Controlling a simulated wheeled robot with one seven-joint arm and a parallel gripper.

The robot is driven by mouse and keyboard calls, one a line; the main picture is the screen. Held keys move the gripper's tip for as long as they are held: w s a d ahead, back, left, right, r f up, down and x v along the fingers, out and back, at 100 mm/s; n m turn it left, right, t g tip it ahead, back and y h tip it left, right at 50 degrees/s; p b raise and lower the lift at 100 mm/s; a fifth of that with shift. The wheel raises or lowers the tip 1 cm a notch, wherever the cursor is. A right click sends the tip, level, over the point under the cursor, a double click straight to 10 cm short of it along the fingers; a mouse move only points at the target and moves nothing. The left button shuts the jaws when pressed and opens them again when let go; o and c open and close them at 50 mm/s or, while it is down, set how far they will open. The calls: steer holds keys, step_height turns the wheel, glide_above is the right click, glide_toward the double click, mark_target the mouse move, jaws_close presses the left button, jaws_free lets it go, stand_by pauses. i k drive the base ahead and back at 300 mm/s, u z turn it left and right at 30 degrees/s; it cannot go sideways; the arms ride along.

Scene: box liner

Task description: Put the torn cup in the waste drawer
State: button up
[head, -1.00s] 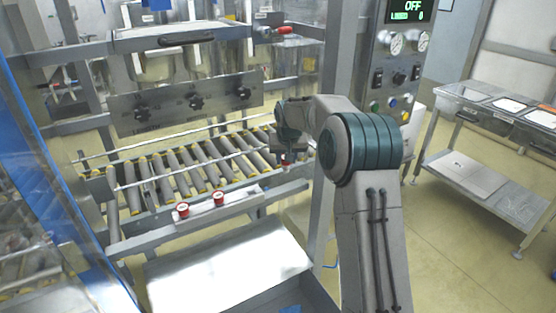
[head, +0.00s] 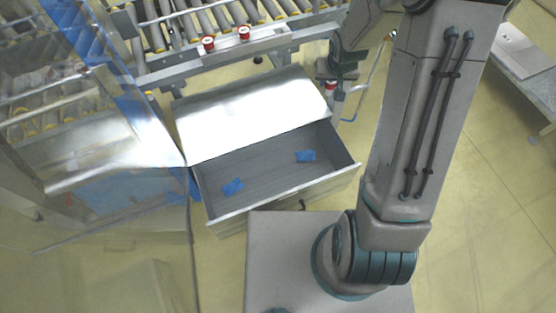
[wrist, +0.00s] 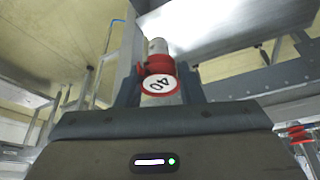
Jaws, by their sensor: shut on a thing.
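The torn cup (wrist: 159,68) is between my fingers in the wrist view, a red-banded piece with a white round face marked 40 and a pale cylinder beyond it. I cannot make out the tear. My gripper (wrist: 160,88) is shut on it. In the head view my gripper (head: 334,86) hangs just right of the silver cabinet top, with a bit of the red and white cup (head: 331,87) showing. The waste drawer (head: 262,178) stands open, below and left of my gripper, with two blue crumpled scraps inside.
Two red and white cups (head: 208,43) (head: 244,33) sit on the rail in front of the roller conveyor (head: 180,25). The silver cabinet top (head: 250,110) lies behind the drawer. A clear, blue-edged panel (head: 110,80) stands at the left. A steel table (head: 525,60) is at the right.

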mark_target(277, 192)
steer(key=k, duration=0.9)
steer(key=u, duration=0.85)
steer(key=i, duration=0.85)
steer(key=z, duration=1.75)
